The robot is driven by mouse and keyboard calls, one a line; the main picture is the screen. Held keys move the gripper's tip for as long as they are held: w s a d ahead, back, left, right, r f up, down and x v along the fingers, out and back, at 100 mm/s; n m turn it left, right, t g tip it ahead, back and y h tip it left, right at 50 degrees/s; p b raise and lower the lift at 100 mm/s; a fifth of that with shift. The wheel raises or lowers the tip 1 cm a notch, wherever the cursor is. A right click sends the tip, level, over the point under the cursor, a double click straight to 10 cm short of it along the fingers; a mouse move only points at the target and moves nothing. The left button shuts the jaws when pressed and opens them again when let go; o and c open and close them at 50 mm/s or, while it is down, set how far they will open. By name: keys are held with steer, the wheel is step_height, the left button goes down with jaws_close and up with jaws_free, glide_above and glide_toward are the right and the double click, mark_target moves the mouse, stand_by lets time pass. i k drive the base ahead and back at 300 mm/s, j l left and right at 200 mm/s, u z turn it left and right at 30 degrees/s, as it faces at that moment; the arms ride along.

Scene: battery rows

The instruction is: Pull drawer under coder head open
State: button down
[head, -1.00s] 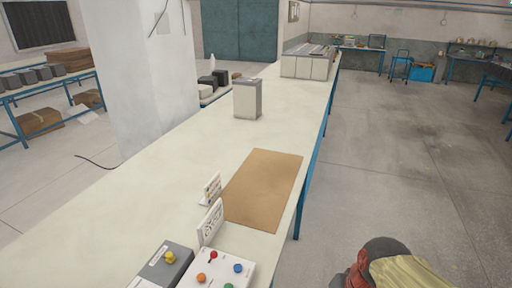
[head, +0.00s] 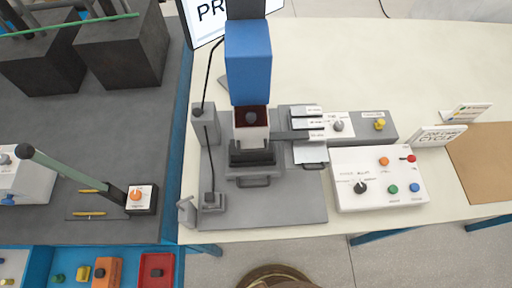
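The coder head is a blue block (head: 248,62) at the upper middle of the head view, above a dark red and white part (head: 250,118). Below it is a black block (head: 251,152). A grey drawer-like front (head: 253,173) with a dark bar handle (head: 254,183) sits under that, on a grey base plate (head: 290,208). It looks shut, though how far it is in is hard to tell from above. My gripper is not in view.
A white control box (head: 379,198) with coloured buttons stands to the right. A dark bench (head: 90,150) is at left. The cream table front (head: 290,231) is clear.

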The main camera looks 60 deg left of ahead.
mark_target(253, 164)
steer(key=u, duration=2.5)
